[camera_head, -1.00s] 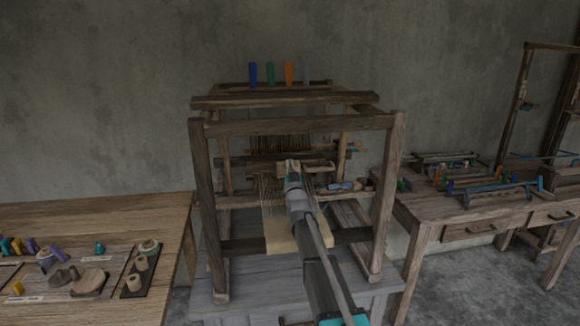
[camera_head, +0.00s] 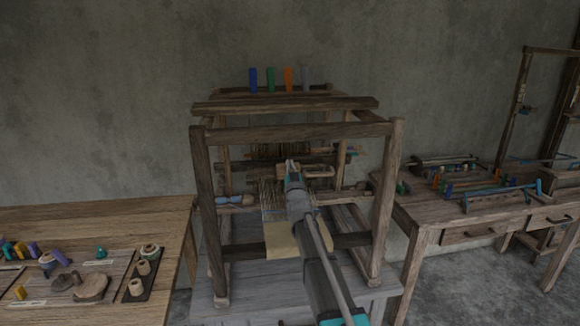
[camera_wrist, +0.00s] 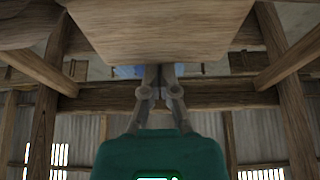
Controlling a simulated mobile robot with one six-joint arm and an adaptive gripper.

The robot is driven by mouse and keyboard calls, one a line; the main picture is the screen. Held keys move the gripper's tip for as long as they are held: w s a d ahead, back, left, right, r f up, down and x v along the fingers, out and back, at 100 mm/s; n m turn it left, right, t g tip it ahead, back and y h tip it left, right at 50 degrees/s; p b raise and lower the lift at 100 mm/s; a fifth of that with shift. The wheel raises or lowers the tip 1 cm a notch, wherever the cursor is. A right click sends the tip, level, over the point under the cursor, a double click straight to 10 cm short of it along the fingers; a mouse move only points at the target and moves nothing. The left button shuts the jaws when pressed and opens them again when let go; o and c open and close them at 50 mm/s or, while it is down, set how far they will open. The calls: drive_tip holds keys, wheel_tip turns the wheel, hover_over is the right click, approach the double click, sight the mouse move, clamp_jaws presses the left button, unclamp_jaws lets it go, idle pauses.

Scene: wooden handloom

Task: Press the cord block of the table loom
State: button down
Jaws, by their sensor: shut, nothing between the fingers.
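The table loom (camera_head: 290,131) is a dark wooden frame in the middle of the head view. My gripper (camera_head: 291,170) reaches through the frame above the pale cloth (camera_head: 280,240), among the thin warp threads. A small pale wooden piece (camera_head: 319,171) is just right of its tip, perhaps the cord block; I cannot tell for sure. In the wrist view my fingers (camera_wrist: 160,76) are together and empty. A broad pale wooden block (camera_wrist: 160,28) is at the fingertips and hides what is beyond. Whether they touch is not clear.
A blue-and-wood shuttle (camera_head: 235,201) lies at the loom's left side. Blue, green, orange and grey pieces stand on top (camera_head: 270,77). Loom posts (camera_head: 383,205) flank my arm. Side tables with spools (camera_head: 143,267) and tools (camera_head: 490,194) stand left and right.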

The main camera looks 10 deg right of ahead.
drive_tip(key=r+b+v, duration=0.1)
drive_tip(key=b+v, duration=0.2)
drive_tip(key=v, duration=0.6)
drive_tip(key=shift+s, duration=0.65)
idle(0.4)
